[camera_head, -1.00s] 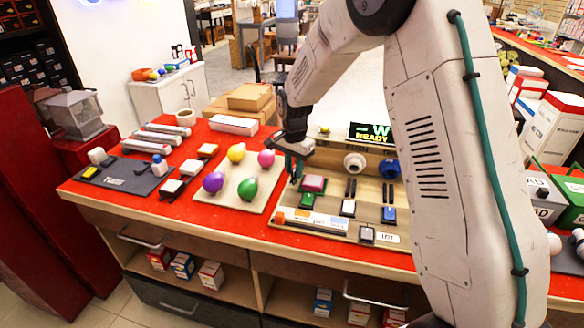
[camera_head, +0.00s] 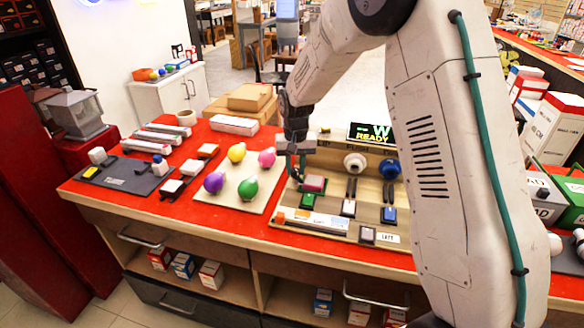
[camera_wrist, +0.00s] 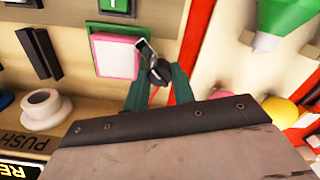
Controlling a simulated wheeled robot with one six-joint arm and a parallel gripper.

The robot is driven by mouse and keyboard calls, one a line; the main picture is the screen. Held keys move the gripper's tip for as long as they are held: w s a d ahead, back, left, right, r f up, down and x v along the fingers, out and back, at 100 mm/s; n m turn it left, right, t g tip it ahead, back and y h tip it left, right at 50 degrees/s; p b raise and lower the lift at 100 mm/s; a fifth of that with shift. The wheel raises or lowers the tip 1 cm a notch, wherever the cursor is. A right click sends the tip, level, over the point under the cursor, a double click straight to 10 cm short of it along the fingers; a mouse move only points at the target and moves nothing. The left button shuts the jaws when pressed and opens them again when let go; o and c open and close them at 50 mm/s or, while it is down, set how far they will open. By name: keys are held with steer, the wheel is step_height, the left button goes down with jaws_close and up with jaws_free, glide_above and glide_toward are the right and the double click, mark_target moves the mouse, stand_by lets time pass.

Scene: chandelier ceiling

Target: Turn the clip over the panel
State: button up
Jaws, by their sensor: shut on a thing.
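The wooden panel (camera_head: 334,193) lies on the red-topped counter, with a lit display reading READY at its back. A small dark clip with a silvery face (camera_wrist: 150,55) shows in the wrist view at the panel's edge, beside the pink pad (camera_wrist: 116,56). My gripper (camera_wrist: 158,78) has its teal fingers shut on the clip. The clip looks tilted; whether it touches the panel is unclear. In the head view my gripper (camera_head: 297,172) points down at the panel's left back part, by the pink pad (camera_head: 313,183). The clip is too small to make out there.
Left of the panel, a board (camera_head: 241,198) carries several coloured bulbs close to my gripper. On the panel stand a white knob (camera_head: 355,162), a blue knob (camera_head: 390,168) and a green block (camera_head: 308,201).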

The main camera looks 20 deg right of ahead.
mark_target(295, 169)
steer(key=n, duration=0.4)
steer(key=shift+w+r+n, duration=0.2)
steer(key=shift+w+n, duration=0.05)
steer(key=shift+n, duration=2.35)
steer(key=o, duration=1)
steer(key=shift+d, duration=0.1)
steer(key=shift+s+f, duration=0.1)
step_height(295, 169, up, 8)
steer(key=shift+f, duration=0.1)
